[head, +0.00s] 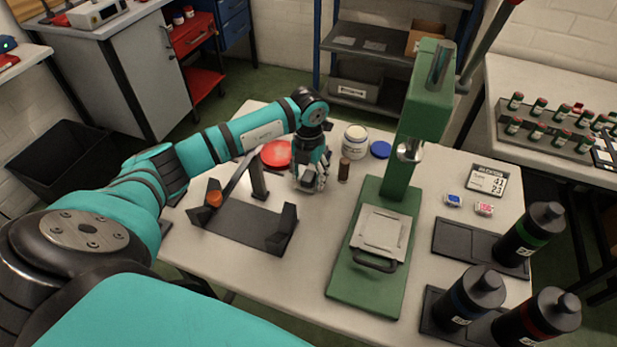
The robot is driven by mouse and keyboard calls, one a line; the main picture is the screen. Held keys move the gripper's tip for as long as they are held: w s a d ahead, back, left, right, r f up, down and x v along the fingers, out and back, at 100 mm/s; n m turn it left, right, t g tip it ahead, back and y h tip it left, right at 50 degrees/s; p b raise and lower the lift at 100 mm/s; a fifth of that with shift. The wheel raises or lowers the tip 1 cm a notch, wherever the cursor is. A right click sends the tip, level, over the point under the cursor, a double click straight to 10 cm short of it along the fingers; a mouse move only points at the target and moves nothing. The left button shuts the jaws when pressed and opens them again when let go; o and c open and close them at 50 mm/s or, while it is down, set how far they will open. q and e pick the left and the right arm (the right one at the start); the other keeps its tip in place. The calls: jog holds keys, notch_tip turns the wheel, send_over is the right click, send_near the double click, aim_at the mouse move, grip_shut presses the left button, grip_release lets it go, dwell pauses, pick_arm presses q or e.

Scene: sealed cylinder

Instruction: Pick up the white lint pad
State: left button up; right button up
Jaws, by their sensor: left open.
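My left gripper (313,180) reaches down from the left arm to the white table, between the red disc and the small brown cylinder. Its fingers point downward and are open, close to the tabletop. I cannot clearly make out the white lint pad. The fingers cover the spot below them, and any white pad there blends with the pale table. I cannot tell whether the fingers touch anything. My right gripper is not in view.
Near the gripper are a red disc (276,153), a brown cylinder (344,171), an open white jar (355,142) and a blue lid (380,149). A black stand (240,224) is in front; a tall green press (427,95) is at right. Dark bottles (533,235) stand far right.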

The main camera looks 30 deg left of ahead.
aim_at(309, 175)
pick_arm(q)
jog(key=shift+f, duration=0.1)
jog(key=c, duration=1.1)
notch_tip(309, 175, up, 10)
jog(key=shift+r+b, duration=0.1)
jog(key=shift+b, duration=0.65)
